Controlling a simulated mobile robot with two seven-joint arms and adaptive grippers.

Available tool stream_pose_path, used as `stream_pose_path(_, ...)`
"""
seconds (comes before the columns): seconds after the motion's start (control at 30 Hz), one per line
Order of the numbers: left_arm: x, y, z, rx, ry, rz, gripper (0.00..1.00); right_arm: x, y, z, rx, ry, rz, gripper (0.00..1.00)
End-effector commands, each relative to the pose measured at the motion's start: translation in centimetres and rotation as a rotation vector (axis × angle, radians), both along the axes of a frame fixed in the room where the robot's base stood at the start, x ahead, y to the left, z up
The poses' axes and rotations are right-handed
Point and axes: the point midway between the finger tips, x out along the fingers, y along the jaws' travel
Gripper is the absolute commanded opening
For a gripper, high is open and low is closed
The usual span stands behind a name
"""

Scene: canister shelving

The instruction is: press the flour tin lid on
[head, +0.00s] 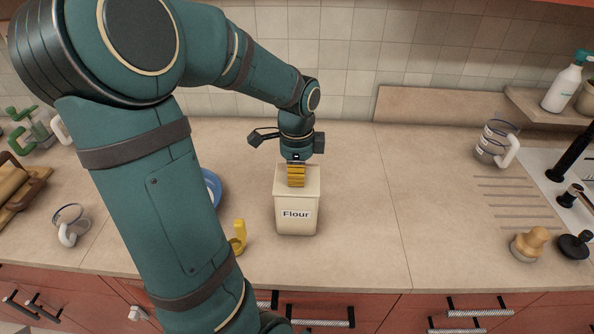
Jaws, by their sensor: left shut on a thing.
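The cream flour tin (296,217), labelled "Flour", stands upright on the counter near the middle of the head view. Its cream lid (312,186) is on top of the tin; I cannot tell whether it sits fully flush. My left gripper (297,181) comes down from above onto the middle of the lid. It is shut there, with ribbed yellow parts between the wrist and the lid. The exact grip on the lid is hidden. My right gripper is not in view.
A blue plate (213,188) and a yellow handle-shaped thing (239,238) are partly hidden behind my left arm. A glass mug (70,222) stands at left, another (492,143) at right. A wooden-knobbed object (529,243) lies front right. Counter right of the tin is clear.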

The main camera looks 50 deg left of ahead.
Motion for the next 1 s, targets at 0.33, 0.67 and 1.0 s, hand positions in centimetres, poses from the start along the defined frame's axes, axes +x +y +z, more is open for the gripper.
stream_pose_path(0.33,0.0,-0.01,-0.01,0.0,0.0,0.0,0.0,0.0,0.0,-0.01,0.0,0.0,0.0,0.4)
stream_pose_path(0.67,0.01,-0.02,-0.22,0.0,0.0,-0.001,0.0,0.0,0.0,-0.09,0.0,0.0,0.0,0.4)
stream_pose_path(1.0,-0.01,-0.02,-0.25,-0.001,0.001,-0.001,0.49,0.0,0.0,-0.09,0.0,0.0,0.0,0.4)
